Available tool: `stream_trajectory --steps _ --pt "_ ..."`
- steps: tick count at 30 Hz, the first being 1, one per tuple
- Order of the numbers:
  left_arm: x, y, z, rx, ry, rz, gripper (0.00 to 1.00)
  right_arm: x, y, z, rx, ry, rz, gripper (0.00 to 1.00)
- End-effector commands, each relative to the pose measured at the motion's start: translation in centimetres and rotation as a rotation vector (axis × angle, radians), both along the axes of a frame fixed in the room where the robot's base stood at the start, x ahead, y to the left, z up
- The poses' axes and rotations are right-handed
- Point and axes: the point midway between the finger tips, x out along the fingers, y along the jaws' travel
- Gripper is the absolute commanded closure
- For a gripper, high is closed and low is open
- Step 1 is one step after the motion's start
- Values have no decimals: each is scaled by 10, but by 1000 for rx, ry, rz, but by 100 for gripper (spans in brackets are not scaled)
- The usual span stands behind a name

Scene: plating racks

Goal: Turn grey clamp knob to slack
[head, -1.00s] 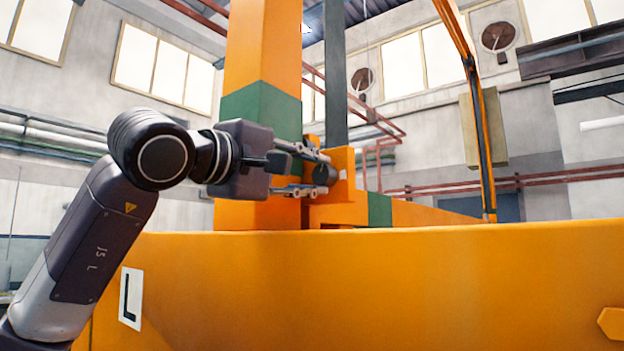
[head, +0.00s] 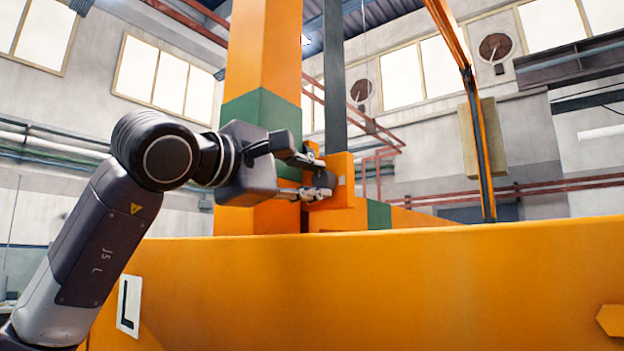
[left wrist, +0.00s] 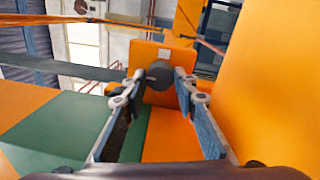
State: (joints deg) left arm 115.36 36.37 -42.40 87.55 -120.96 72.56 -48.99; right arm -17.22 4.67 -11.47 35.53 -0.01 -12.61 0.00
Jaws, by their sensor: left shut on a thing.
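The grey clamp knob (head: 327,181) is a small dark grey cylinder on an orange block (head: 342,167) beside the tall orange and green post. My left gripper (head: 318,178) reaches in from the left and is shut on the knob, one finger above and one below in the head view. The fingers hide part of the knob. My right gripper is not in view.
The orange and green post (head: 262,110) rises close behind my left gripper. A dark grey upright (head: 335,90) stands just behind the block. A wide orange panel (head: 400,285) fills the foreground below the arm. The space right of the block looks open.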

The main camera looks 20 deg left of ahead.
Motion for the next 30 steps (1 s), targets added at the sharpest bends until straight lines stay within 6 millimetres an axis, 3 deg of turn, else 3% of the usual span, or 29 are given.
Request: stream_trajectory --steps 4,5,7,19,30 --pt "0 0 0 -2 0 0 98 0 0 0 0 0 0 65" --pt "0 0 1 -2 0 0 71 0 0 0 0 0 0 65" --pt "0 0 0 -2 0 0 66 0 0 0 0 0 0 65" --pt "-10 4 1 -1 -3 1 66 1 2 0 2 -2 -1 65" --pt "-80 30 -4 0 -4 2 66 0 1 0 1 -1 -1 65"
